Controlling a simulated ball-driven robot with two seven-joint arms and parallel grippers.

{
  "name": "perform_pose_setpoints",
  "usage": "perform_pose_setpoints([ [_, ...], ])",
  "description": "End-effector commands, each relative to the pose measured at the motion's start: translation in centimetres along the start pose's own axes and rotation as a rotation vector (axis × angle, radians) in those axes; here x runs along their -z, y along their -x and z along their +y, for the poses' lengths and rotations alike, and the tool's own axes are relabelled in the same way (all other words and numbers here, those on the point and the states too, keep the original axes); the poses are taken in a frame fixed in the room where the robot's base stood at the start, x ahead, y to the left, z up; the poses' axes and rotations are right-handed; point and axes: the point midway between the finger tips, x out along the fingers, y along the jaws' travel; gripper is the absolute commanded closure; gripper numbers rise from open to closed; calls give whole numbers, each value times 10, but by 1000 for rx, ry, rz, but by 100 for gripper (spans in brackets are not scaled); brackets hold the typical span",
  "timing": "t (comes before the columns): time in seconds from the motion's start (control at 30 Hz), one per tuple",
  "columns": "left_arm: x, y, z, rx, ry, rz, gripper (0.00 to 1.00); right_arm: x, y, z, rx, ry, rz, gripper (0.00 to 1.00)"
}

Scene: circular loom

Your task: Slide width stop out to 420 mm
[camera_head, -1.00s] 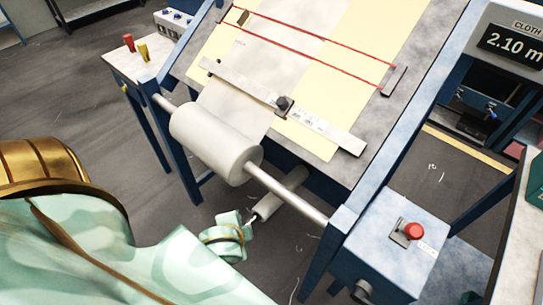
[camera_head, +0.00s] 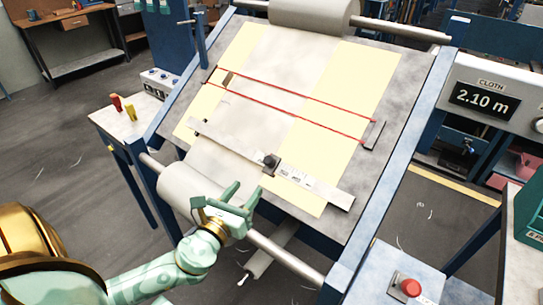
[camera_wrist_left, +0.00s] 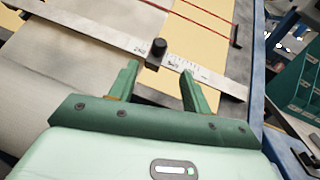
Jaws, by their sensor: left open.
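The width stop is a small dark slider with a black knob (camera_head: 271,161) on a grey metal scale bar (camera_head: 225,139) that lies slantwise across the inclined table. In the left wrist view the knob (camera_wrist_left: 158,47) stands just beyond my fingertips, between them in line. Printed labels show on the bar to the right of the knob; their figures are too small to read surely. My left gripper (camera_head: 246,200) is open and empty, above the cloth roll, short of the bar. It also shows in the left wrist view (camera_wrist_left: 160,80). My right gripper is not in view.
A white cloth roll (camera_head: 183,184) on a steel shaft lies along the table's lower edge. Red cords (camera_head: 300,104) stretch over the cloth above the bar. A red button box (camera_head: 408,288) stands at lower right. The display (camera_head: 485,98) reads 2.10 m.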

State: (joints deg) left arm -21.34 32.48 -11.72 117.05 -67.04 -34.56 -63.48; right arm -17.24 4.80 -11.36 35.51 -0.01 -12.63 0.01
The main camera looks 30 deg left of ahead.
Motion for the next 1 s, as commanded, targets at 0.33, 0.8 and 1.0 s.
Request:
perform_pose_setpoints([
  [0.33, -2, -83, 1, -4, 6, -5, 52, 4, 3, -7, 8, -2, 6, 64],
  [0.8, 0, -151, 1, -4, 8, 0, 52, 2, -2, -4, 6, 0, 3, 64],
  [1.0, -1, -152, 1, -4, 8, -1, 52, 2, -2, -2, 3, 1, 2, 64],
])
